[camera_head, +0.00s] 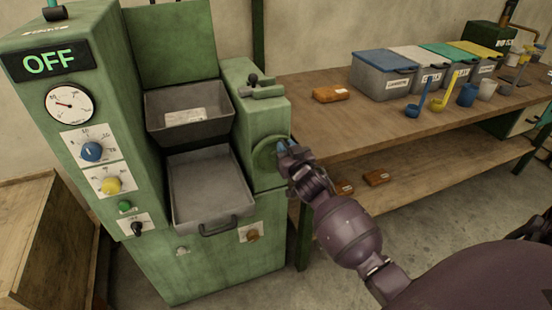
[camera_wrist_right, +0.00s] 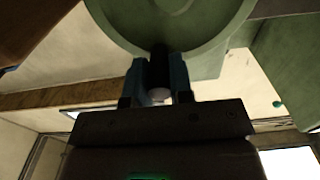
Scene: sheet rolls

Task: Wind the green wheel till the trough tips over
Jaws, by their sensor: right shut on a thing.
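The green wheel (camera_head: 268,153) is on the right side of the green machine, below a clamp-like part. My right gripper (camera_head: 284,148) is at the wheel's right edge, partly covering it. In the right wrist view the wheel (camera_wrist_right: 175,20) fills the top, and the gripper (camera_wrist_right: 159,88) is shut on its dark handle (camera_wrist_right: 159,68), whose light round end shows between the fingers. The grey trough (camera_head: 210,185) sits at the machine's front with its handle facing out. Above it is a grey upper bin (camera_head: 188,112) with a pale label. My left gripper is not in view.
The machine's panel display (camera_head: 50,62) reads OFF, above a gauge and knobs. A wooden workbench (camera_head: 330,125) at the right holds lidded bins (camera_head: 385,75), ladles and cups. A wooden crate (camera_head: 45,240) stands at the lower left.

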